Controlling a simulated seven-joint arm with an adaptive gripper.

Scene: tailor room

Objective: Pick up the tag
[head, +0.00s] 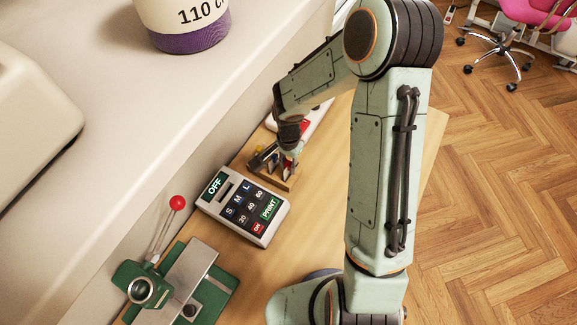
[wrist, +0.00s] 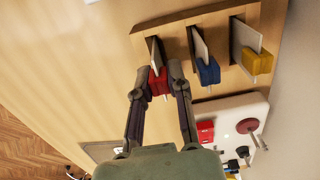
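A wooden rack (wrist: 200,15) holds three thin grey-white pieces with coloured clips, in a row. One has a red clip (wrist: 158,83), one a blue clip (wrist: 208,72) and one a yellow clip (wrist: 257,62). I cannot tell which of these, if any, is the tag. In the wrist view my gripper (wrist: 160,70) has its two fingertips on either side of the red clip. Whether they press on it is unclear. In the head view my gripper (head: 272,165) is low over the rack, and it hides most of the pieces.
A white label printer (head: 242,205) with buttons stands close to the rack. A green press (head: 180,285) with a red-knobbed lever is nearer. A white panel (wrist: 235,115) with red and black parts lies beside the rack. A raised ledge (head: 150,100) borders the wooden table.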

